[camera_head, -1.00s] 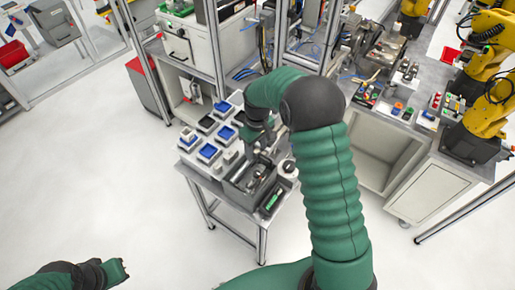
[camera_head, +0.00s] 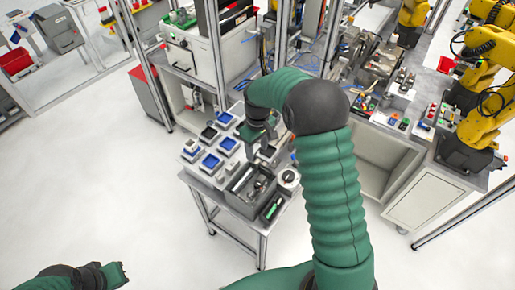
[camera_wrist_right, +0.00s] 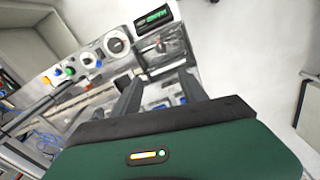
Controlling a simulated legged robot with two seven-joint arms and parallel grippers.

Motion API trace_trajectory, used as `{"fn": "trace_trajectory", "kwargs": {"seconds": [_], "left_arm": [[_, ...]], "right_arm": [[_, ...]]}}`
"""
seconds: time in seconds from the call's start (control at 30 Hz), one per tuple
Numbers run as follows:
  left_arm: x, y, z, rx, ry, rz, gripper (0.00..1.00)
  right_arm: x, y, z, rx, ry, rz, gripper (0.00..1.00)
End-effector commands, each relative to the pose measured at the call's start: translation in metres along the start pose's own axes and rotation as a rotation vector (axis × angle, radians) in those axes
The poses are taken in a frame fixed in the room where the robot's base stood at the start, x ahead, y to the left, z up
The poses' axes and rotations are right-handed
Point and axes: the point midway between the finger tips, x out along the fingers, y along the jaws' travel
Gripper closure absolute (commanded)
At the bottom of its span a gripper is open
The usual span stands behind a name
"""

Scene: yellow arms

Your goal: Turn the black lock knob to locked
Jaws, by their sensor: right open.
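I cannot single out the black lock knob for certain. A round pale disc with a dark centre (camera_head: 289,178) sits at the right edge of the small table (camera_head: 232,223). In the right wrist view a round white dial with a dark ring (camera_wrist_right: 117,43) shows ahead and left of the fingers. My right gripper (camera_head: 262,148) hangs over the table, above the grey open-topped bin (camera_head: 240,203). In the wrist view its fingers (camera_wrist_right: 160,80) stand apart with nothing held. My left gripper (camera_head: 122,274) is at the lower left over bare floor, away from the table.
Blue trays (camera_head: 211,163) and small boxes cover the table's left part. A green-and-black item (camera_head: 274,208) lies at its front right. Metal frame posts (camera_head: 212,50) stand behind. A grey workbench (camera_head: 430,200) with yellow arms (camera_head: 480,125) is at right. The front floor is clear.

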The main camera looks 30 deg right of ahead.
Motion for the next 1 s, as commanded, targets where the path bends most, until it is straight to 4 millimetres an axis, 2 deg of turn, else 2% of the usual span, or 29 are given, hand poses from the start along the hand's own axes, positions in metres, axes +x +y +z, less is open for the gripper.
{"fn": "trace_trajectory", "kwargs": {"seconds": [0.37,0.47,0.57,0.8,1.0], "left_arm": [[-0.001,0.000,0.000,0.000,0.000,0.000,1.00],[0.004,0.000,0.001,0.000,0.000,0.000,1.00],[0.014,0.000,0.003,0.000,0.000,0.000,1.00],[0.037,0.000,0.009,0.000,0.000,0.000,1.00],[0.046,0.000,0.011,0.000,0.000,0.000,1.00]], "right_arm": [[0.000,0.001,0.000,0.000,0.000,0.000,0.50],[-0.006,0.001,-0.001,0.000,0.004,0.001,0.50],[-0.023,0.001,-0.002,0.000,0.007,0.003,0.50],[-0.092,0.000,-0.002,0.000,0.006,0.004,0.50],[-0.144,0.000,-0.002,0.000,0.002,0.002,0.50]]}}
